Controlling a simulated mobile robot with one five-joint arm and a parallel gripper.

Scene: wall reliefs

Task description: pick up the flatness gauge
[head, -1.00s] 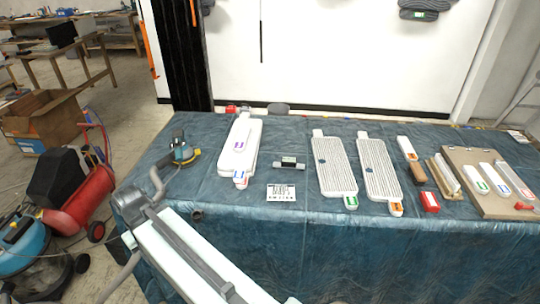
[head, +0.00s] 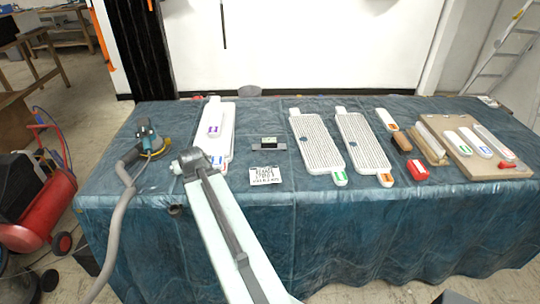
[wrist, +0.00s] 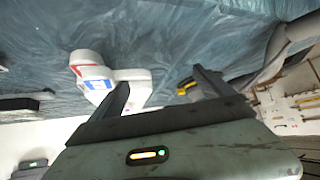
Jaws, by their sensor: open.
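What looks like the flatness gauge, a small dark grey block with a green-lit top (head: 268,143), lies on the blue-covered table behind a printed card (head: 265,175). My gripper (wrist: 165,82) shows in the wrist view with its two dark fingers apart and nothing between them. In the head view my arm's dark end is left of the gauge, in front of the white floats' near end, and the fingers cannot be made out.
The stacked white floats (head: 226,130) lie left of the gauge, and a sander (head: 150,140) with a hose farther left. Two ribbed grey plates (head: 318,142) (head: 362,142) lie to its right.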

